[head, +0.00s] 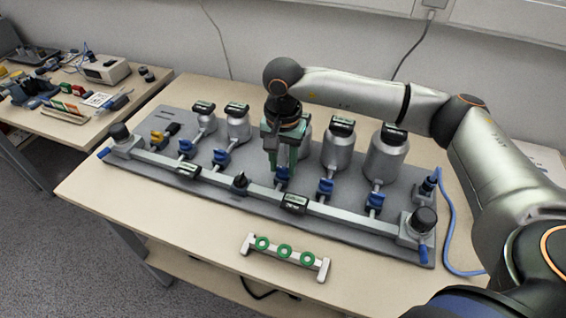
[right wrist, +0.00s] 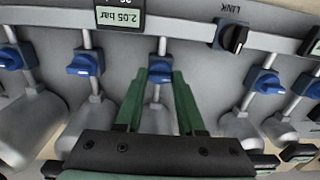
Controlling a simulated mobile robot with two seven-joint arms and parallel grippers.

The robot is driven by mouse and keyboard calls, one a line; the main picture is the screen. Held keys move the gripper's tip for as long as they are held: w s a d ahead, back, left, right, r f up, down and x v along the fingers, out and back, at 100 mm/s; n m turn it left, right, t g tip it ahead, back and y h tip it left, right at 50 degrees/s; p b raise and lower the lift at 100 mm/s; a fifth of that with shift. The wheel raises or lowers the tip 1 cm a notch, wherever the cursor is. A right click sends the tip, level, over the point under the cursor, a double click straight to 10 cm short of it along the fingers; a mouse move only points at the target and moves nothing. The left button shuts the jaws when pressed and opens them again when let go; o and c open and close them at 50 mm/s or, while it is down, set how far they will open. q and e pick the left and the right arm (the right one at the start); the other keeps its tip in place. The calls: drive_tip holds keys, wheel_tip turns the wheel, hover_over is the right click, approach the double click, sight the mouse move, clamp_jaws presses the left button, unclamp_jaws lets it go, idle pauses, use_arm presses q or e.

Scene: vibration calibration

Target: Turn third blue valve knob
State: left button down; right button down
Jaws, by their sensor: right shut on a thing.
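A row of blue valve knobs runs along the grey panel, each on a pipe from a grey canister. The third blue knob (head: 282,173) is the middle one, partly hidden by my right gripper (head: 281,165). In the right wrist view, the third blue knob (right wrist: 160,72) sits between the green fingers of my right gripper (right wrist: 160,78), which is shut on it. The other blue knobs, such as the second (head: 221,157) and the fourth (head: 325,187), stand clear on either side. My left gripper is not in view.
The grey panel (head: 150,116) carries a long rail with a black LINK dial (right wrist: 236,37) and a display reading 2.05 bar (right wrist: 119,16). A white stand with green rings (head: 285,255) lies in front. A blue cable (head: 448,222) runs at right. A side table with tools stands left.

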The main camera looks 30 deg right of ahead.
sight(283, 168)
drive_tip(key=c, duration=0.5)
unclamp_jaws()
wheel_tip(283, 168, up, 13)
drive_tip(key=shift+f+p, duration=0.2)
drive_tip(key=shift+p, duration=0.45)
drive_tip(key=shift+s, duration=0.1)
